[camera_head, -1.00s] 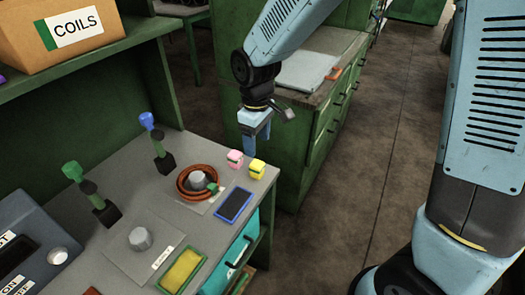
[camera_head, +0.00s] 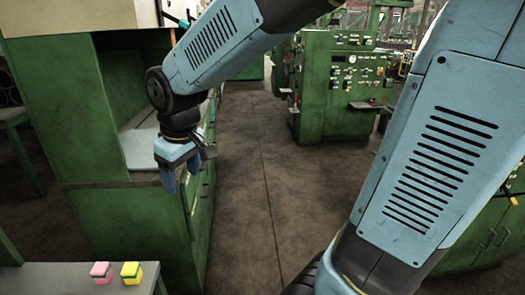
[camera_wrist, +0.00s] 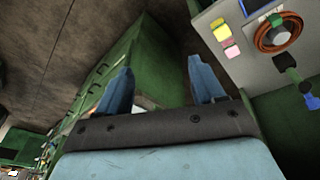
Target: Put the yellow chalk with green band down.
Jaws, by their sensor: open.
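The yellow chalk with green band (camera_head: 131,273) stands on the grey bench top near its corner, at the lower left of the head view. In the wrist view the yellow chalk (camera_wrist: 221,31) is on the bench at the upper right. A pink chalk (camera_head: 101,272) stands just left of it and also shows in the wrist view (camera_wrist: 232,50). My gripper (camera_head: 180,182) hangs in the air beyond the bench, up and right of the chalk in the head view. Its fingers in the wrist view (camera_wrist: 160,66) are spread apart with nothing between them.
The grey bench top (camera_head: 60,280) shows only at its corner in the head view. A green cabinet (camera_head: 75,120) stands behind my gripper. In the wrist view a brown coil (camera_wrist: 279,34) lies on the bench beside the chalks. Bare floor (camera_head: 255,200) lies to the right.

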